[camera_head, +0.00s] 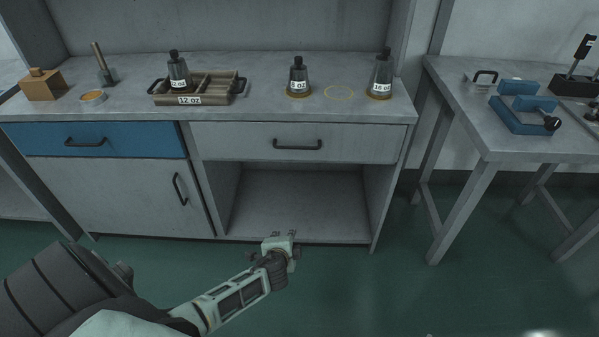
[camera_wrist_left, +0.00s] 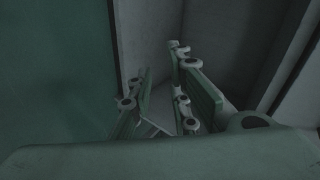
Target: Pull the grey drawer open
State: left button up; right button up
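The grey drawer (camera_head: 240,143) is the wide light-grey front under the right half of the counter in the head view. It looks shut, flush with the cabinet. Its dark bar handle (camera_head: 297,147) runs across its middle. My left gripper (camera_head: 283,238) is low in front of the open compartment, well below the handle and apart from it. In the left wrist view the two fingers of my left gripper (camera_wrist_left: 162,80) stand apart with nothing between them. The drawer handle cannot be made out in that view. My right gripper is not in view.
A blue drawer (camera_head: 130,141) sits to the left above a cupboard door (camera_head: 115,190). An open compartment (camera_head: 300,195) lies under the grey drawer. The counter holds a wooden tray (camera_head: 213,98) and several dark labelled forms. A separate table (camera_head: 470,105) stands right. The green floor in front is clear.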

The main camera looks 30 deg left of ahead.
pick_arm(q)
jog(key=w+a+r+m+t+y+b, duration=0.1)
jog(key=w+a+r+t+y+b, duration=0.15)
jog(key=w+r+b, duration=0.35)
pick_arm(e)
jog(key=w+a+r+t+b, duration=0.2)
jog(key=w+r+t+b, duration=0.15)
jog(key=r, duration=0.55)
pick_arm(q)
jog(key=t+y+b, duration=0.3)
jog(key=t+b, duration=0.2)
send_near(297, 148)
jog(key=x, duration=0.3)
jog(key=shift+m, duration=0.3)
jog(key=shift+b+x, duration=0.75)
jog(key=shift+x, duration=3)
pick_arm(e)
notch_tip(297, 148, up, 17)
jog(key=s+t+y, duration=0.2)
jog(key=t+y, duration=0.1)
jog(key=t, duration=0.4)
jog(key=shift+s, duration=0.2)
pick_arm(q)
jog(key=shift+f, duration=0.15)
jog(key=shift+c, duration=0.2)
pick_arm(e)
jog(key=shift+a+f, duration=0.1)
pick_arm(q)
grip_shut()
jog(key=shift+t, duration=0.25)
